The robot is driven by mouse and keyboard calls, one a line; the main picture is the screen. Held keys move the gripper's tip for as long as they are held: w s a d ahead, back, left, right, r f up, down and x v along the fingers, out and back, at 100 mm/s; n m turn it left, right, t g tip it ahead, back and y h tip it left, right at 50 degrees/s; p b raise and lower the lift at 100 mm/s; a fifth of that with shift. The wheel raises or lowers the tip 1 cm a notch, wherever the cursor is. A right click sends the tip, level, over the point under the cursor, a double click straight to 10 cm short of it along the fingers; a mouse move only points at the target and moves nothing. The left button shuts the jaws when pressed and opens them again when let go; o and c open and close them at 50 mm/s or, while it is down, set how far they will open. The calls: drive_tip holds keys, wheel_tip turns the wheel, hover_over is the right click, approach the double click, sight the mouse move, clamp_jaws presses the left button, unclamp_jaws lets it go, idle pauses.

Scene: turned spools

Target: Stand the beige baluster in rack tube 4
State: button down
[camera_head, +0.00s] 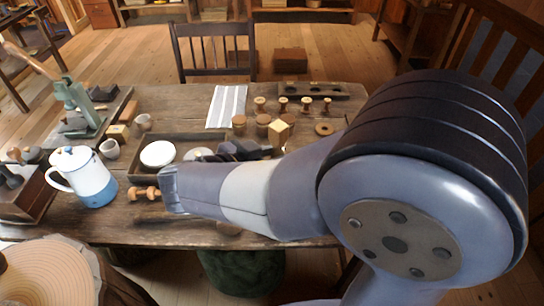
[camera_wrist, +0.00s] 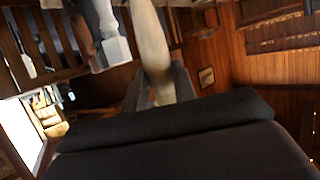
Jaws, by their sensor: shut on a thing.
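My gripper (camera_wrist: 158,88) shows in the wrist view with its dark fingers shut around a pale beige baluster (camera_wrist: 150,45). The baluster's long body runs from between the fingers to the top of the picture. In the head view my arm reaches left across the front of the table, and the fingers cannot be made out. A small orange-tan turned piece (camera_head: 143,193) shows just left of my arm's end; I cannot tell whether it is part of the baluster. A dark rack (camera_head: 296,94) with round openings lies at the table's back right. Tube numbers are not readable.
Several small turned spools stand before the rack, with a wooden ring (camera_head: 324,128) near them. A dark tray (camera_head: 181,138) holds a white disc and dark blocks. A white-and-blue lidded jug (camera_head: 88,180) stands left. A striped cloth (camera_head: 227,106) lies at the back.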

drive_tip(key=shift+f+b, duration=0.8)
drive_tip(key=shift+b, duration=1)
drive_tip(key=shift+f, duration=0.15)
drive_tip(key=shift+f+b, duration=1.15)
drive_tip(key=shift+b, duration=0.45)
drive_tip(key=shift+f, duration=0.15)
drive_tip(key=shift+f+b, duration=0.35)
drive_tip(key=shift+b, duration=0.35)
drive_tip(key=shift+f+b, duration=1)
drive_tip(key=shift+b, duration=0.55)
drive_tip(key=c, duration=1.1)
unclamp_jaws()
drive_tip(key=shift+o, duration=0.2)
